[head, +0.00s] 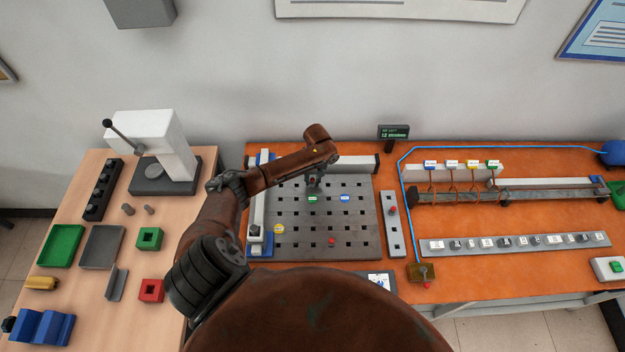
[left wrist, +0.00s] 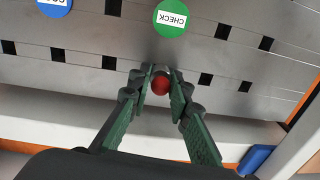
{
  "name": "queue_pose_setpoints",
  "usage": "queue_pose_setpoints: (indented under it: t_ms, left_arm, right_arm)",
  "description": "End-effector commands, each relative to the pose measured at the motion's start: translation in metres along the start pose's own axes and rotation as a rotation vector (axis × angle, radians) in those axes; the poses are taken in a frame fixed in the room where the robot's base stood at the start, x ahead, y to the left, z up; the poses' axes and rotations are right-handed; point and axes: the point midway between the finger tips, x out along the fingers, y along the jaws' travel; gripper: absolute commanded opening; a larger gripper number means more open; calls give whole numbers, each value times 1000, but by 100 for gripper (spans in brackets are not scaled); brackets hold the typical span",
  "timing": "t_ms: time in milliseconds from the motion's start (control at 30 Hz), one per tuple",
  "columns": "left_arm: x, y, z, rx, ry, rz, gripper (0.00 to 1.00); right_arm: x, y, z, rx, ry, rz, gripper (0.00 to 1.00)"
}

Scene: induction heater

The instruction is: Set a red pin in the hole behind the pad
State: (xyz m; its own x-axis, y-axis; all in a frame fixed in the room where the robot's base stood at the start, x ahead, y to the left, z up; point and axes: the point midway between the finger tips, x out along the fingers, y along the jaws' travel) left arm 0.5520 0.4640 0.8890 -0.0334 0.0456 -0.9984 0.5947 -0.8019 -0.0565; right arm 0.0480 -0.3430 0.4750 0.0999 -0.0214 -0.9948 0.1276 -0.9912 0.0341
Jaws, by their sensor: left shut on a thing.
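My left gripper (head: 313,184) is over the grey perforated plate (head: 362,240), just behind the green CHECK pad (head: 312,199). In the left wrist view its fingers (left wrist: 161,82) are shut on a red pin (left wrist: 160,86), whose round head shows between them. The green pad (left wrist: 173,18) lies just beyond the pin there. The pin is in line with a row of square holes, and the hole under it is hidden. I cannot tell whether its tip is in a hole. Another red pin (head: 331,241) stands in the plate's front part. My right gripper is not in view.
A blue pad (head: 345,198) and a yellow pad (head: 279,229) lie on the plate. A grey strip (head: 396,238) at the right holds a red pin (head: 392,210). A rail with copper coils (head: 455,190) stands farther right. A white rail runs behind the plate.

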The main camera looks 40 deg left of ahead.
Motion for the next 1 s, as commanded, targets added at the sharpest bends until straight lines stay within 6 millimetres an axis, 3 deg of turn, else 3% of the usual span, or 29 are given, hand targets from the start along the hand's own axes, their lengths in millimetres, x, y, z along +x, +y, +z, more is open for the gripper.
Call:
queue_pose_setpoints:
  t_ms: [333,667,867,1000]
  left_arm:
    - [0,0,0,0,1,0,38]
    - [-4,0,0,0,1,0,38]
    - [-34,0,-1,1,4,1,38]
    - [-65,0,-1,2,4,1,38]
  right_arm:
    - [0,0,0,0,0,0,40]
    - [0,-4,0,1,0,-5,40]
    - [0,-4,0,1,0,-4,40]
    - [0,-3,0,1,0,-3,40]
